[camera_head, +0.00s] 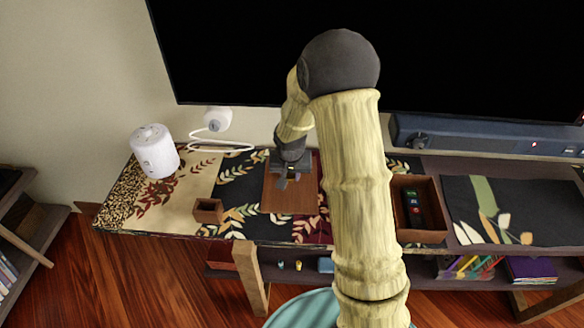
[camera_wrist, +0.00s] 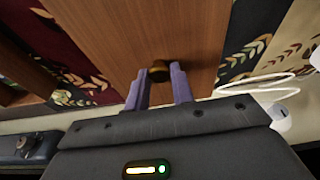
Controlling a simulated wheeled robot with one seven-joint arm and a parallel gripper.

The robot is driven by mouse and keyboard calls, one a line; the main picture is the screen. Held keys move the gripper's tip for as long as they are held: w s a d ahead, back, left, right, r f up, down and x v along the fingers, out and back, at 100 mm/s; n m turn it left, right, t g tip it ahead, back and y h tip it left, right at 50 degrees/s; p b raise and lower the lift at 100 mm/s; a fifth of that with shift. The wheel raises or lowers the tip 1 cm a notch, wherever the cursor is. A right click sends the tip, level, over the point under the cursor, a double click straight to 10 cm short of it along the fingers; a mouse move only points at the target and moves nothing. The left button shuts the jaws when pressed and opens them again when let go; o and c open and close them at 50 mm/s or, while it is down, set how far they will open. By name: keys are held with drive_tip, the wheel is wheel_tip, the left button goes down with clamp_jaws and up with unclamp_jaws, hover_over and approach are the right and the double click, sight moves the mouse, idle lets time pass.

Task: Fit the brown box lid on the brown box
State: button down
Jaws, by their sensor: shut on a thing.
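The brown box lid (camera_head: 292,197) is a flat wooden panel over the patterned cloth, left of my arm. In the wrist view the lid (camera_wrist: 140,35) shows its round dark knob (camera_wrist: 159,69). My gripper (camera_head: 284,180) is shut on that knob, one purple finger on each side, as the wrist view shows (camera_wrist: 158,80). I cannot tell whether the lid rests on the cloth or hangs just above it. The brown box (camera_head: 431,225) stands open to the right of my arm, with a dark remote (camera_head: 413,208) inside. My arm hides the space between lid and box.
A small brown open cube (camera_head: 208,211) sits left of the lid. A white cylinder (camera_head: 155,152) and a white cabled device (camera_head: 217,119) stand at the back left. A soundbar (camera_head: 490,139) and a large black screen (camera_head: 250,50) are behind. A dark leaf-patterned mat (camera_head: 520,212) lies right of the box.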

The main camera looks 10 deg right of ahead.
sight(292, 189)
drive_tip(key=shift+n+y, duration=0.3)
drive_tip(key=shift+n, duration=0.4)
drive_tip(key=p+v, duration=0.3)
drive_tip(key=p, duration=0.3)
drive_tip(key=s+p+v, duration=0.1)
drive_tip(key=p+v, duration=0.2)
drive_tip(key=p, duration=0.3)
drive_tip(key=shift+n, duration=0.8)
drive_tip(key=s+r+p, duration=0.1)
drive_tip(key=p, duration=0.3)
drive_tip(key=s+r+p, duration=0.1)
drive_tip(key=r+p, duration=0.1)
drive_tip(key=p, duration=0.1)
drive_tip(key=s+r+p, duration=0.1)
drive_tip(key=p, duration=0.3)
drive_tip(key=shift+s+d+r+p, duration=0.2)
drive_tip(key=shift+d+r+p, duration=0.05)
drive_tip(key=shift+r+p, duration=0.15)
drive_tip(key=shift+f, duration=0.1)
drive_tip(key=shift+a, duration=0.1)
